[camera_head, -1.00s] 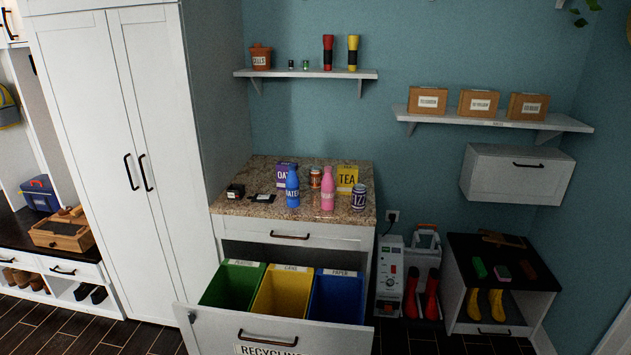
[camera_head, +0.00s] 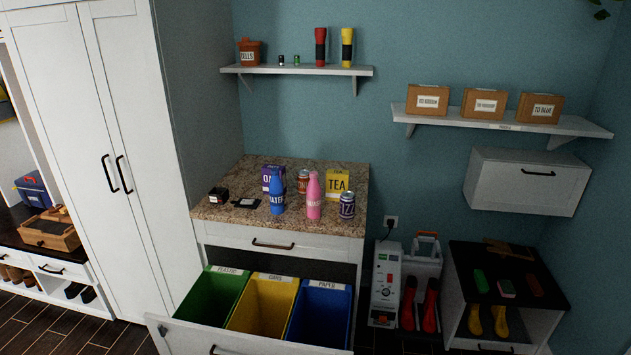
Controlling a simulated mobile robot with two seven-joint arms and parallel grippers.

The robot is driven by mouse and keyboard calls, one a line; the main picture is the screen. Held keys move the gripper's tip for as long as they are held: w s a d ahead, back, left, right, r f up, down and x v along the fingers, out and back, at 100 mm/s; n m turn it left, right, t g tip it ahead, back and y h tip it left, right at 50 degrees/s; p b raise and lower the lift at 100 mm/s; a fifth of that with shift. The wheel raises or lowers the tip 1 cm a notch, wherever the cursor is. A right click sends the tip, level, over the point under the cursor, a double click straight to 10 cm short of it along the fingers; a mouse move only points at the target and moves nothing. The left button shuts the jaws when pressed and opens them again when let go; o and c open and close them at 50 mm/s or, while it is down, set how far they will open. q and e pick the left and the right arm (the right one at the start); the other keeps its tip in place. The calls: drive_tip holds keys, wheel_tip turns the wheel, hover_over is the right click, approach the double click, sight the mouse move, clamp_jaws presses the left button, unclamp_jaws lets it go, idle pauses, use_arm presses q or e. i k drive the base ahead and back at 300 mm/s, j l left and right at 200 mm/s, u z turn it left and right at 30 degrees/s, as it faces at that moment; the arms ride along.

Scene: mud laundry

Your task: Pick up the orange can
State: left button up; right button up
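The orange can (camera_head: 303,181) stands upright at the back of the granite countertop (camera_head: 235,221). It is partly hidden behind the pink bottle (camera_head: 314,197) and the blue bottle (camera_head: 277,193). A purple "OAT" carton (camera_head: 268,175) stands to its left and a yellow "TEA" box (camera_head: 339,183) to its right. A dark purple can (camera_head: 347,205) stands at the front right of the counter. Neither of my grippers shows in the head view.
Below the counter, an open recycling drawer (camera_head: 180,338) juts forward with a green bin (camera_head: 212,298), a yellow bin (camera_head: 262,304) and a blue bin (camera_head: 320,315). A tall white cabinet (camera_head: 95,110) stands left. A shelf (camera_head: 300,71) hangs above the counter. Small black items lie on the counter's left.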

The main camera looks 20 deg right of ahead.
sight(302, 175)
drive_tip(key=i+l, duration=0.1)
drive_tip(key=l, duration=0.35)
drive_tip(key=i+l, duration=0.1)
drive_tip(key=l, duration=0.3)
drive_tip(key=i+l, duration=0.1)
drive_tip(key=l, duration=0.35)
drive_tip(key=i+l, duration=0.1)
drive_tip(key=l, duration=0.3)
drive_tip(key=i+l+z, duration=0.1)
drive_tip(key=l, duration=0.35)
